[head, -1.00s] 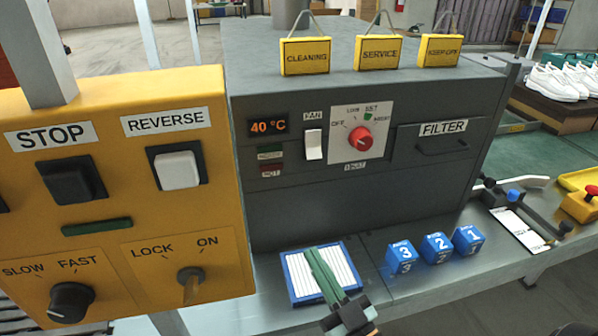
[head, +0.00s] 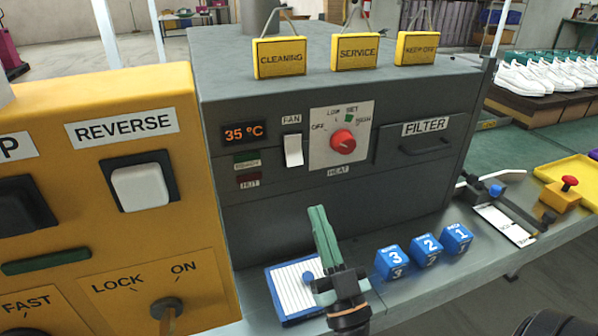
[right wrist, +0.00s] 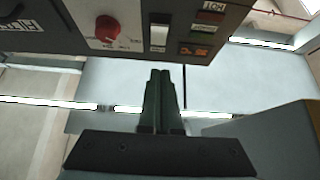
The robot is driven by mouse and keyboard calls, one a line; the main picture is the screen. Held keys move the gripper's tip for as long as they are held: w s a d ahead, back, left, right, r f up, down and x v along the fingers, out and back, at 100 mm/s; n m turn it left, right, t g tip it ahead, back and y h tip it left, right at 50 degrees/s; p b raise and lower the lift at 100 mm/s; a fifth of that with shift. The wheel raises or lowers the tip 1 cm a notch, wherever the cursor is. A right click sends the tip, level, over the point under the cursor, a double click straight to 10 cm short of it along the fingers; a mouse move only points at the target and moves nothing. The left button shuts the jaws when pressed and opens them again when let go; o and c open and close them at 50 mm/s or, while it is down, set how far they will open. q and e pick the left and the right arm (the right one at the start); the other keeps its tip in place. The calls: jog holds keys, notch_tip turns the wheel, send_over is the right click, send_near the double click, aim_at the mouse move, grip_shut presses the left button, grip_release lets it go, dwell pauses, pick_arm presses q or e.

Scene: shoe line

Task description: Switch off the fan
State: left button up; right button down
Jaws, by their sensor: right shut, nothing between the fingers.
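The fan switch (head: 293,150) is a white rocker under the FAN label on the front of the grey heater box (head: 390,185). It also shows in the right wrist view (right wrist: 158,37). My right gripper (head: 318,212) is shut and empty, with green fingers pointing up. In the head view it stands in front of the box, below the switch and apart from it. In the right wrist view its fingertips (right wrist: 160,72) lie just below the switch in the picture. My left gripper is not in view.
The red heat knob (head: 343,141) is right of the switch; the display (head: 245,132) reads 35 °C. A yellow control panel (head: 215,230) stands close on the left. A lined pad (head: 282,306) and blue numbered blocks (head: 426,250) lie on the ledge.

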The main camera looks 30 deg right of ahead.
aim_at(292, 155)
jog(key=w+r, duration=0.1)
jog(key=w, duration=0.2)
jog(key=w+d+r, duration=0.1)
jog(key=w, duration=0.2)
jog(key=w+d+r, duration=0.1)
jog(key=w, duration=0.2)
jog(key=shift+w+d+r+p, duration=0.1)
jog(key=shift+w+r+p, duration=0.05)
jog(key=shift+p, duration=0.15)
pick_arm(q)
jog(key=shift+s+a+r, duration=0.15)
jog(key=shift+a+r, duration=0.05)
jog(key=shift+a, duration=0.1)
pick_arm(e)
jog(key=shift+w, duration=0.15)
